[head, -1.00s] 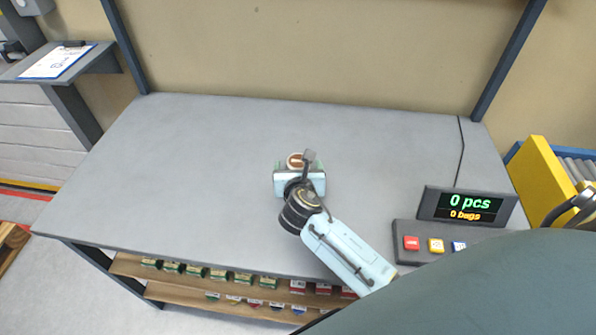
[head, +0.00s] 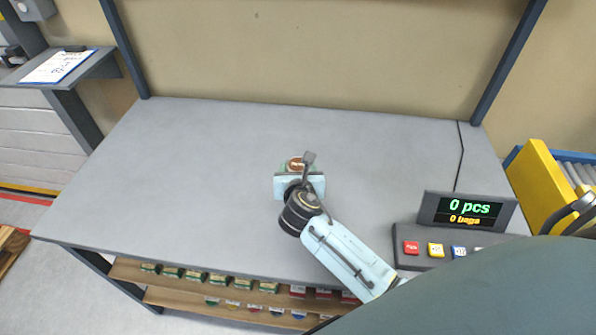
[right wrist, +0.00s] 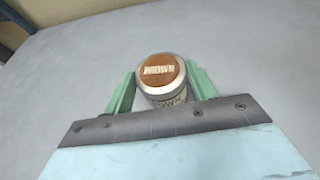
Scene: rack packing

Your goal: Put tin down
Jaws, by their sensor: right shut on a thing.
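The tin (right wrist: 161,80) has a brown lid with "BROWN" lettering and a pale metal rim. My right gripper (right wrist: 162,92) is shut on it, with a green finger on each side. In the head view the brown lid of the tin (head: 296,163) shows just past my right gripper (head: 297,170), over the middle of the grey table (head: 200,150). The tin looks upright. Its base is hidden, so I cannot tell whether it touches the table. My left gripper is not in view.
The tabletop around the tin is clear. A display (head: 467,210) reading "0 pcs, 0 bags" and a button panel (head: 425,247) stand at the right. A yellow bin (head: 545,180) is beyond the right edge.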

